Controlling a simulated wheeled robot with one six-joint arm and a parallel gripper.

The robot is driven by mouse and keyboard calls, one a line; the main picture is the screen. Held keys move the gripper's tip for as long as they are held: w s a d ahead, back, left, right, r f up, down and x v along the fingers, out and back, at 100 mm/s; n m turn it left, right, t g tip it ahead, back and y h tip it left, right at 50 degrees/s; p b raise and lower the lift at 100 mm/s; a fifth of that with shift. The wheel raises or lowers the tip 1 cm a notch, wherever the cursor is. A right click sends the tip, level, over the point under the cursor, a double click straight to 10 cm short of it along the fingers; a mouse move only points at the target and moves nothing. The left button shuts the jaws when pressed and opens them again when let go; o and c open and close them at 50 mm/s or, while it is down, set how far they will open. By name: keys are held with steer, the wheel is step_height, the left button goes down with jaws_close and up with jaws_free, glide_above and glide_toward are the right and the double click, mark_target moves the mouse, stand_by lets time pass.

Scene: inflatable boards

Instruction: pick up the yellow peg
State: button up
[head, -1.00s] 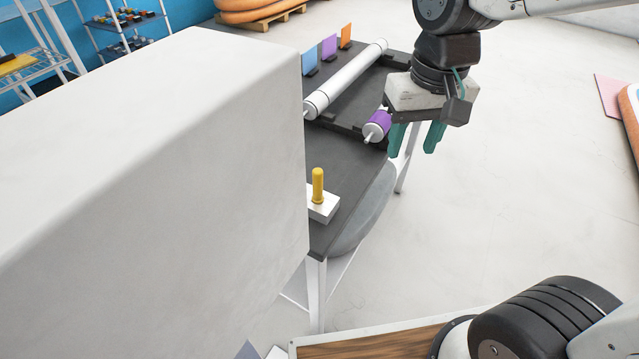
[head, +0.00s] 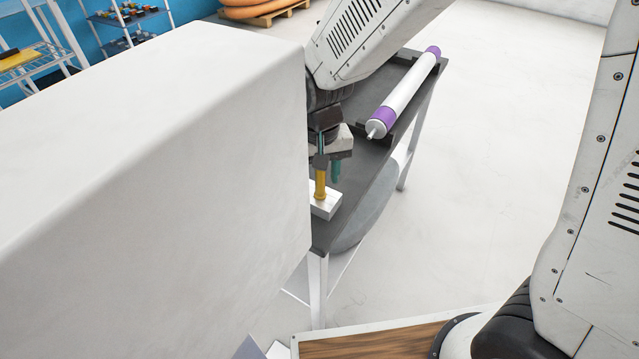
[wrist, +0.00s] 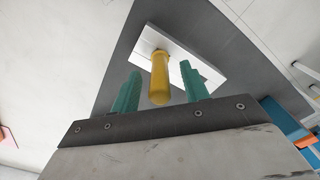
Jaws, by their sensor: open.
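The yellow peg (head: 320,184) stands upright in a white block (head: 327,204) near the front corner of the dark table (head: 322,238). My gripper (head: 328,172) is right above the block, pointing down, with its teal fingers at the peg's upper part. In the wrist view the peg (wrist: 159,76) shows between the two open fingers (wrist: 158,92), apart from both. The white block (wrist: 178,52) lies beyond it. The head view hides part of the peg's top behind my gripper.
A large white box-like body (head: 150,180) fills the left and hides part of the table. A white roller with purple ends (head: 405,92) lies along the table behind my gripper. Open floor (head: 500,150) is to the right.

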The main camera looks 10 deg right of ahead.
step_height(320, 180, down, 2)
steer(key=shift+f, duration=0.15)
jaws_close()
stand_by(0.3)
